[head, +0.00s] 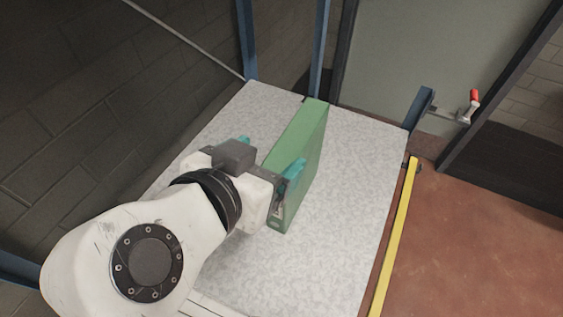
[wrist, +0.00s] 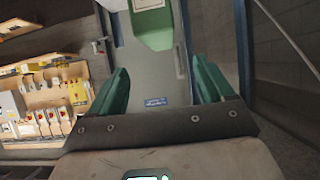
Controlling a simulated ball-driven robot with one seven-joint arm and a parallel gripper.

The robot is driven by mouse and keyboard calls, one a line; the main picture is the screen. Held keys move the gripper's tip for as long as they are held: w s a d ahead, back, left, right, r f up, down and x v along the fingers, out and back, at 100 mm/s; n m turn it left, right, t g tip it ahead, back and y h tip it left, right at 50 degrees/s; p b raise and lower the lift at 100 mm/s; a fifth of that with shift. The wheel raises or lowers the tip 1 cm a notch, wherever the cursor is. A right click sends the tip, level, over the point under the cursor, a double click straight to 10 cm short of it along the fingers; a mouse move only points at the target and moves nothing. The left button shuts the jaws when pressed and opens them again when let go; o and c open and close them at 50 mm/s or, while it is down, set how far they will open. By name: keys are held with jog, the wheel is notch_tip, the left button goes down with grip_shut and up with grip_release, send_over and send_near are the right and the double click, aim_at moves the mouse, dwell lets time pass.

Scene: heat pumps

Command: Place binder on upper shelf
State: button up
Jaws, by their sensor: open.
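A green binder (head: 309,145) stands upright on a light speckled shelf board (head: 350,220). My gripper (head: 270,154) is open, with teal fingers, at the near part of the binder. In the head view one finger shows on the left of the binder and the other overlaps its right face. In the wrist view the binder (wrist: 154,30) shows at the top, centred ahead of the spread fingers (wrist: 160,78). Nothing is visibly gripped. I cannot tell the exact gap between fingers and binder. My gripper hides part of the binder's left side.
Blue rack posts (head: 247,40) stand at the board's far corners, with a dark brick wall (head: 90,110) on the left. A yellow beam (head: 396,235) runs along the right edge. The board is clear right of the binder. A panel with red-knobbed boxes (wrist: 45,105) shows at left.

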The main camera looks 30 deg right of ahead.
aim_at(294, 137)
jog(key=x, duration=0.5)
jog(key=shift+w, duration=0.1)
jog(key=p+x, duration=0.2)
jog(key=x, duration=0.2)
jog(key=shift+w+d, duration=0.1)
jog(key=shift+d, duration=0.3)
jog(key=shift+w+d+f, duration=0.25)
jog(key=shift+d+f, duration=0.05)
jog(key=shift+f, duration=0.1)
grip_shut()
jog(key=shift+r, duration=0.1)
